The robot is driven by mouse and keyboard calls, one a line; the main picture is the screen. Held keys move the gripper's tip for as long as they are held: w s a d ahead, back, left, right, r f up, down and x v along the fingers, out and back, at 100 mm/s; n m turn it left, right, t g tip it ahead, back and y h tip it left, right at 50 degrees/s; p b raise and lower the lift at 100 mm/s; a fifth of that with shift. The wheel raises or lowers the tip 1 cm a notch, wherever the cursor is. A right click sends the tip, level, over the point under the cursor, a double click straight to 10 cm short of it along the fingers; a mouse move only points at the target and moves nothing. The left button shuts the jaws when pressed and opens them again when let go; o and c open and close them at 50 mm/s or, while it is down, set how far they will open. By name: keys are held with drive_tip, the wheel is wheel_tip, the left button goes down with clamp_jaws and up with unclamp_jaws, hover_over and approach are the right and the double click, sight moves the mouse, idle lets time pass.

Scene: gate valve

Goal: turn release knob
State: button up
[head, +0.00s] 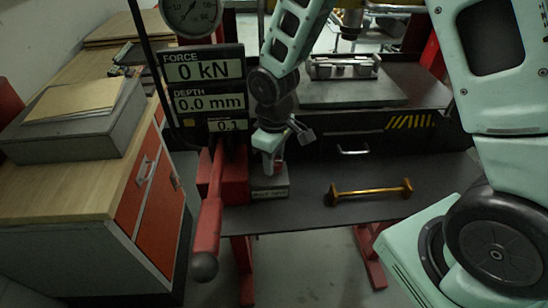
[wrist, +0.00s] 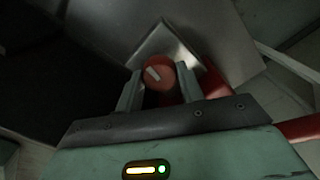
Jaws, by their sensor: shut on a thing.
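The release knob (wrist: 159,74) is round and red with a pale bar mark across its face. In the wrist view it sits between the two fingers of my gripper (wrist: 160,90), which is shut on it. In the head view my gripper (head: 270,160) points down at the grey release block (head: 270,190), beside the red pump body. A little red of the knob shows below the fingers there; the rest of it is hidden.
A red lever (head: 208,225) with a dark ball end stands left of my gripper. A display (head: 205,85) reads 0 kN and 0.0 mm. A yellow bar (head: 370,192) lies on the dark shelf to the right. A wooden bench (head: 75,175) with orange drawers is at left.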

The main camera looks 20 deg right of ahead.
drive_tip(key=o, duration=1)
drive_tip(key=shift+r, duration=0.1)
wheel_tip(320, 180, up, 17)
drive_tip(key=b, duration=0.3)
drive_tip(key=shift+r, duration=0.15)
